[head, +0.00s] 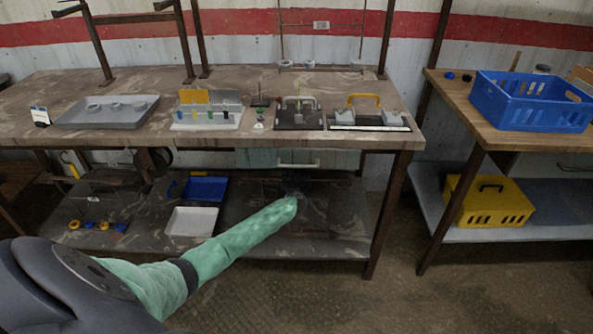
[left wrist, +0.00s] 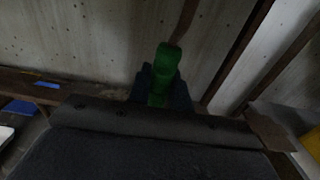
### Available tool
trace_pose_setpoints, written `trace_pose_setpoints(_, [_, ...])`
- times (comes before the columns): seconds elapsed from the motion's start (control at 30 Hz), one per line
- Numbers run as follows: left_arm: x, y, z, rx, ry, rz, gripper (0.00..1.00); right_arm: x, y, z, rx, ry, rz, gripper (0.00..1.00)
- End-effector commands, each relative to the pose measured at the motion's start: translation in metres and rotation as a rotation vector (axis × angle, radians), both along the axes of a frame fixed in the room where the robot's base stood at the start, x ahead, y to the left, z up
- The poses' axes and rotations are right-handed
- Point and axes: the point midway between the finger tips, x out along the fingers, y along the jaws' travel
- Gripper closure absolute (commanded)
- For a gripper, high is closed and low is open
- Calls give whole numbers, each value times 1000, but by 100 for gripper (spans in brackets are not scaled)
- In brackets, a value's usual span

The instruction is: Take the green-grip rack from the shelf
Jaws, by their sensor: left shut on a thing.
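The green grip (left wrist: 167,62) of the rack stands between the dark fingers of my left gripper (left wrist: 162,88) in the left wrist view. The gripper is shut on it. In the head view my left arm reaches over the lower shelf (head: 250,243) of the long table, and its gripper (head: 295,185) is a dark shape beyond the green sleeve. The rest of the rack cannot be made out there; it is dark and partly hidden by the arm. My right gripper is not in view.
A blue tray (head: 204,188) and a white tray (head: 190,222) lie left of my arm on the lower shelf. The tabletop (head: 330,80) above the gripper carries trays and racks. A drawer handle (head: 298,165) hangs under it. A table leg (head: 388,215) stands to the right.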

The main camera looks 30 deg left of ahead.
Motion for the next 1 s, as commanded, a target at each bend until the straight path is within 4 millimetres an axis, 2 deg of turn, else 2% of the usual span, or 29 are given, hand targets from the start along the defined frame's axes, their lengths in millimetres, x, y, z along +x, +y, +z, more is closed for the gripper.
trace_pose_setpoints(1.0, [-52,-32,3,0,-1,0,100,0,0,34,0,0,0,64])
